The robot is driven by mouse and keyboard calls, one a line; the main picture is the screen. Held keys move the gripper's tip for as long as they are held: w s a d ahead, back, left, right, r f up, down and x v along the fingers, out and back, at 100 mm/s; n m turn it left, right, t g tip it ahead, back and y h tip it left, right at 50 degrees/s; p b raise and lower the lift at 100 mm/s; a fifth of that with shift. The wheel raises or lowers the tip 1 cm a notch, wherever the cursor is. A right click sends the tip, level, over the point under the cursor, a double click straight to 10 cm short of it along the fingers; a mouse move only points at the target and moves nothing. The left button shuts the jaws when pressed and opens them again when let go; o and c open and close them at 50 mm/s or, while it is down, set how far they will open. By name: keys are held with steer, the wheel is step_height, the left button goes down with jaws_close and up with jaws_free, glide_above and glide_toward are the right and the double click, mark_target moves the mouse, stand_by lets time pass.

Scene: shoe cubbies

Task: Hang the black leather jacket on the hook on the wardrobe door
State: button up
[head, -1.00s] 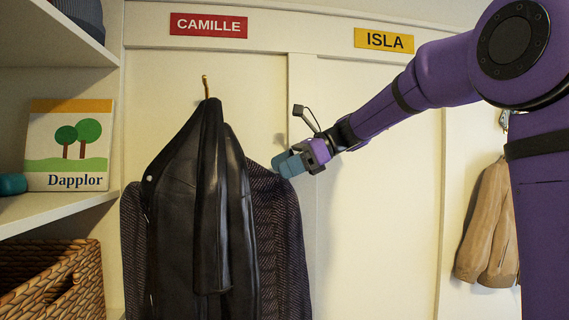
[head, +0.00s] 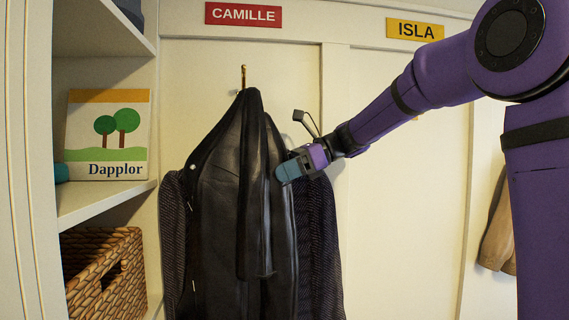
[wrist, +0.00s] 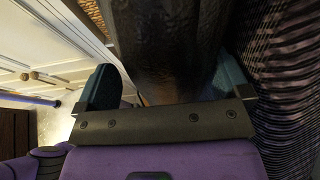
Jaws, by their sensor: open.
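The black leather jacket (head: 222,215) hangs from a brass hook (head: 243,76) on the cream panel below the red CAMILLE sign. A dark patterned garment (head: 322,235) hangs behind it and shows at both sides. My gripper (head: 288,172) is at the jacket's right side, below hook height. In the wrist view the jaws are open, with black leather (wrist: 170,40) showing between and beyond the fingers. The patterned garment (wrist: 285,70) lies just right of the right finger. Whether the fingers touch the leather, I cannot tell.
Shelves at the left hold a Dapplor tree-picture box (head: 105,135) and a wicker basket (head: 105,275). A yellow ISLA sign (head: 415,29) marks the panel to the right, which looks bare. A tan garment (head: 497,235) hangs at the far right.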

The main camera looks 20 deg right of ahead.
steer(key=shift+a+f, duration=0.1)
steer(key=shift+a, duration=0.15)
steer(key=shift+c, duration=0.3)
steer(key=c, duration=1.5)
steer(key=shift+o, duration=0.2)
steer(key=shift+r, duration=0.9)
